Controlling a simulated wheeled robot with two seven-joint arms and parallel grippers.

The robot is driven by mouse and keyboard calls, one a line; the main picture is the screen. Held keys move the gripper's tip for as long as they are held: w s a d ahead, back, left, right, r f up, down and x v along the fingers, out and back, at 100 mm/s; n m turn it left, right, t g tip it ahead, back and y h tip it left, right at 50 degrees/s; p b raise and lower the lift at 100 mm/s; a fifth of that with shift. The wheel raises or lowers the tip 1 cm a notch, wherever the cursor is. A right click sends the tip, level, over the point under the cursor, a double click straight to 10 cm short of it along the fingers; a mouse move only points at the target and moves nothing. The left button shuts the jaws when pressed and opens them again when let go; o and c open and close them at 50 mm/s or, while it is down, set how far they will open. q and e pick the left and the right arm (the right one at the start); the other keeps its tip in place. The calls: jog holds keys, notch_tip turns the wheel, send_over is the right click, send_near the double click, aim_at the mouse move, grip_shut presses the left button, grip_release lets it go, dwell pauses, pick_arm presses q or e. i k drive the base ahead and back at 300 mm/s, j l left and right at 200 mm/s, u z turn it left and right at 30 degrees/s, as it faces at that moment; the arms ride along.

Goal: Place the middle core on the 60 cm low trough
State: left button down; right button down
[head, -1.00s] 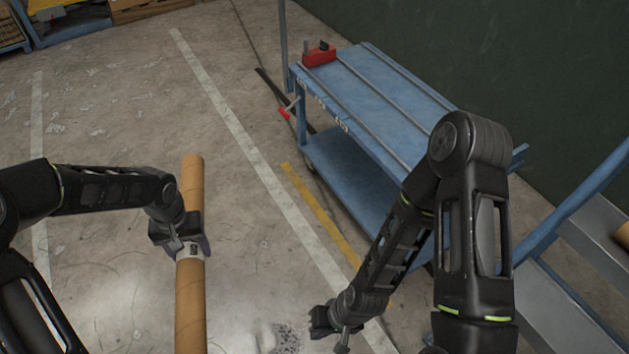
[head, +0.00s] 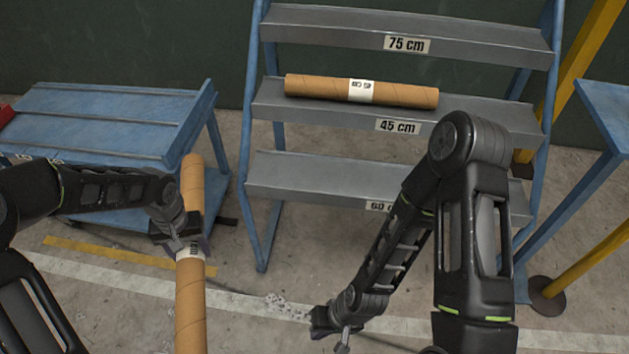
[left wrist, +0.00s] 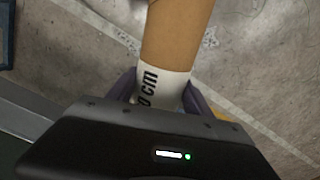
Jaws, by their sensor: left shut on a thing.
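A brown cardboard core (head: 190,300) with a white label is held lengthwise in my left gripper (head: 186,246). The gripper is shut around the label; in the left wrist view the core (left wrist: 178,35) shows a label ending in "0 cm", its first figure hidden. The 60 cm low trough (head: 300,178) is the lowest grey tier of the rack ahead, visibly bare, its label and right part partly covered by my right arm. The held core is left of the rack, apart from it. My right gripper (head: 334,334) is low in front, its jaw opening unclear.
Another labelled core (head: 320,88) lies on the middle, 45 cm trough (head: 275,105). The 75 cm trough (head: 330,25) above is empty. A blue cart (head: 110,115) stands left of the rack, behind my left arm. A yellow post with a round base (head: 548,297) stands right.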

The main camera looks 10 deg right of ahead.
aim_at(391, 182)
jog(key=k+l+z, duration=0.2)
jog(key=z, duration=0.25)
jog(key=k+l+z, duration=0.1)
jog(key=l+z, duration=0.75)
jog(key=i, duration=0.95)
